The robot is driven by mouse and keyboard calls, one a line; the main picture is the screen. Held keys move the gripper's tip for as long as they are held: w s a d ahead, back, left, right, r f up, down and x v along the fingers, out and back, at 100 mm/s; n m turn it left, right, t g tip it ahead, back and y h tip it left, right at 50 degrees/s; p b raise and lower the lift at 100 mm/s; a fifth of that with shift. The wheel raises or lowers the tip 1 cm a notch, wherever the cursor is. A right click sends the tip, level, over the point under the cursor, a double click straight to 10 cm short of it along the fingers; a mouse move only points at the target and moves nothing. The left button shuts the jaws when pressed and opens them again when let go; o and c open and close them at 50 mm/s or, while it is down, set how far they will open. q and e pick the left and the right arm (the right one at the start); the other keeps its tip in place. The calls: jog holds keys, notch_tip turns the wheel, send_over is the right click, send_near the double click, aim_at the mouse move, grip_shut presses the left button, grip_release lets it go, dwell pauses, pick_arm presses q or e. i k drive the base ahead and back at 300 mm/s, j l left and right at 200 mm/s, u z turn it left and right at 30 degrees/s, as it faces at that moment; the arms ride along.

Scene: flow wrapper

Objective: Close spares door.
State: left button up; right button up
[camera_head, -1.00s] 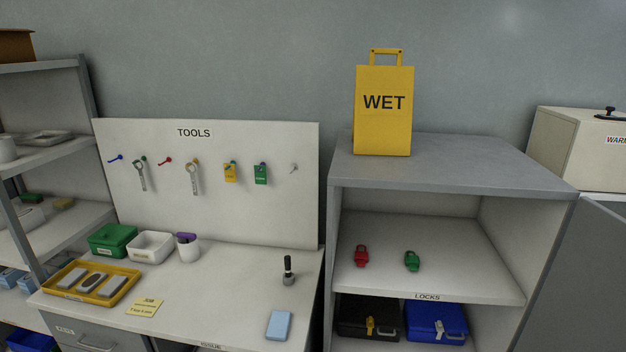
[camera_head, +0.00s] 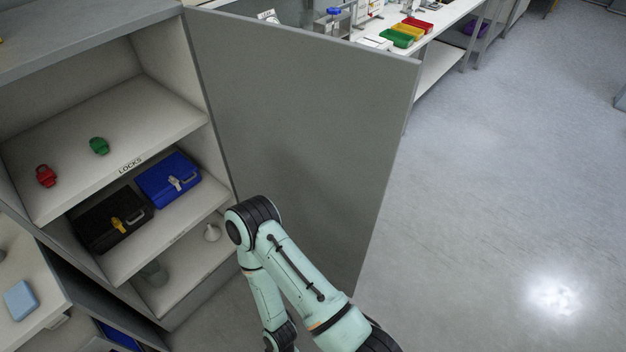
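The spares cabinet (camera_head: 216,128) stands at the left with its grey door (camera_head: 300,130) swung wide open, hinged on the cabinet's right edge. My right arm reaches up from the bottom in front of the door's lower part. Its gripper is not visible, and I cannot tell whether the arm touches the door. My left gripper is not in view.
Inside the cabinet are a red lock (camera_head: 46,176), a green lock (camera_head: 99,146), a black case (camera_head: 114,222) and a blue case (camera_head: 168,180). A bench (camera_head: 452,18) with coloured bins stands behind the door. The floor (camera_head: 500,190) at right is clear.

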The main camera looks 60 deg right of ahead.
aim_at(311, 124)
jog(key=k+l+u, duration=0.1)
jog(key=k+l, duration=0.65)
jog(key=k+l+u, duration=0.1)
jog(key=k+l, duration=0.2)
jog(key=l, duration=0.2)
jog(key=k+l, duration=0.25)
jog(key=l, duration=0.2)
jog(key=k+l+u, duration=0.2)
jog(key=l, duration=0.9)
jog(key=i+l, duration=0.15)
jog(key=l, duration=0.15)
jog(key=i+l, duration=0.15)
jog(key=l, duration=0.15)
jog(key=i+l+u, duration=0.1)
jog(key=i+l, duration=0.1)
jog(key=l, duration=0.1)
